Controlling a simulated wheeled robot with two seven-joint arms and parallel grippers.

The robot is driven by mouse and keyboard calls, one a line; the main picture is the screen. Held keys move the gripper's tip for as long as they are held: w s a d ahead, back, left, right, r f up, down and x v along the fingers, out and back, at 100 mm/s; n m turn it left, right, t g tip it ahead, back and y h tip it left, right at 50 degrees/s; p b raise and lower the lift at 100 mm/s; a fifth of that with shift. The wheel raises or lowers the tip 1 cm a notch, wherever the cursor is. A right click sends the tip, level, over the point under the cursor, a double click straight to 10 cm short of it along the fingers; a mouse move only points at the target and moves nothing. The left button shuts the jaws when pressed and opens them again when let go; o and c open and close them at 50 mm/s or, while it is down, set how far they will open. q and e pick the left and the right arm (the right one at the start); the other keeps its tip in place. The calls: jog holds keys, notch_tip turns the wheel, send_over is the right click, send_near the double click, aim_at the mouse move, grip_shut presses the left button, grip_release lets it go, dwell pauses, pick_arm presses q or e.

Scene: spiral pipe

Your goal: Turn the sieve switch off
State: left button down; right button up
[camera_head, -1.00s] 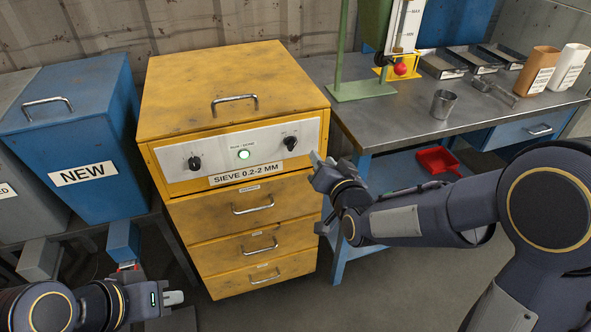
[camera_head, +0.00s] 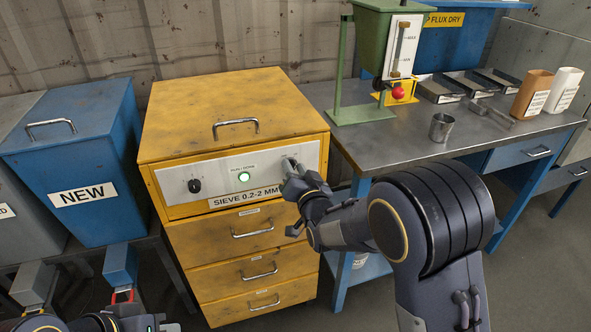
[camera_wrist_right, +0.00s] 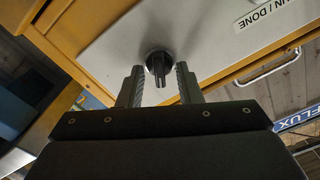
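The yellow sieve cabinet (camera_head: 236,115) stands in the middle of the head view, with a light front panel (camera_head: 268,165) labelled "SIEVE 0.2-2 MM". The panel has a black knob (camera_head: 195,186) at left and a lit green button (camera_head: 244,177) in the middle. The right knob is hidden behind my right gripper (camera_head: 291,168) in the head view. In the right wrist view a black knob (camera_wrist_right: 159,66) shows between the two fingers of my right gripper (camera_wrist_right: 159,84). The fingers are open, with gaps on both sides. My left arm is at the bottom left; its fingers are not clearly visible.
A metal workbench (camera_head: 480,145) with a green stand (camera_head: 365,112), a metal cup (camera_head: 441,127) and trays is at right. A blue bin (camera_head: 85,160) labelled "NEW" is at left. Three drawers (camera_head: 250,232) with handles lie below the panel.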

jog(key=shift+c, duration=0.3)
jog(key=c, duration=0.6)
jog(key=shift+s+a+n+b, duration=0.15)
jog(key=shift+n+b, duration=1.45)
jog(key=shift+n, duration=1.35)
jog(key=shift+w+a+n+b, duration=0.1)
jog(key=shift+n+b, duration=1.5)
jog(key=shift+n, duration=1.35)
